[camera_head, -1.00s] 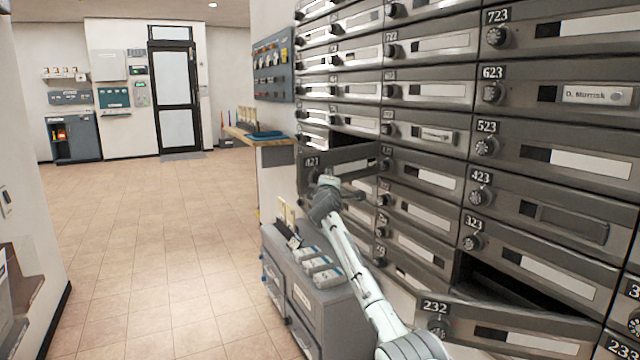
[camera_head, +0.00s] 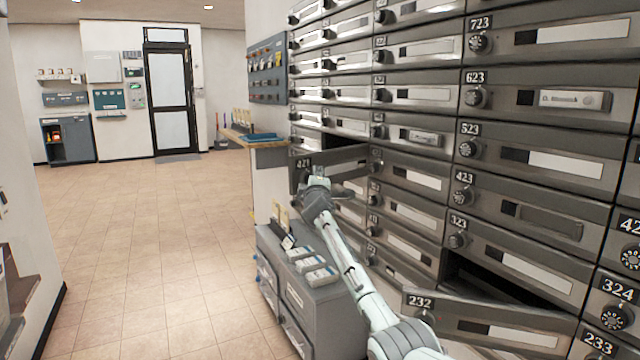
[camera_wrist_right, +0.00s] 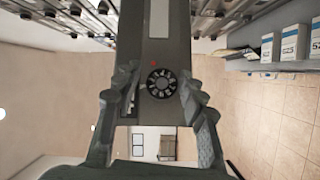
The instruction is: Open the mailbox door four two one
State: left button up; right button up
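The mailbox door marked 421 (camera_head: 340,159) stands swung out from the wall of boxes, with a dark opening behind its upper edge. My right gripper (camera_head: 318,182) is at the free end of this door, by its number plate. In the right wrist view the grey door (camera_wrist_right: 158,45) rises between the two fingers of my right gripper (camera_wrist_right: 160,100). Its round dial (camera_wrist_right: 160,83) lies between the fingers, with a gap on each side. The fingers are spread and do not visibly clamp the dial. My left gripper is not in view.
Door 232 (camera_head: 490,322) also hangs open at the lower right, near my right arm. A grey cabinet with small boxes on top (camera_head: 312,290) stands below door 421. A wooden ledge (camera_head: 255,140) is at the left of the boxes. The tiled floor at left is clear.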

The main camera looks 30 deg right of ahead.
jog(key=shift+o, duration=1.2)
jog(key=shift+d+r, duration=0.1)
jog(key=shift+o, duration=0.7)
jog(key=shift+s+d+f, duration=0.2)
jog(key=shift+d, duration=0.15)
jog(key=shift+s, duration=0.1)
jog(key=v, duration=1.1)
jog(key=shift+s+a, duration=0.3)
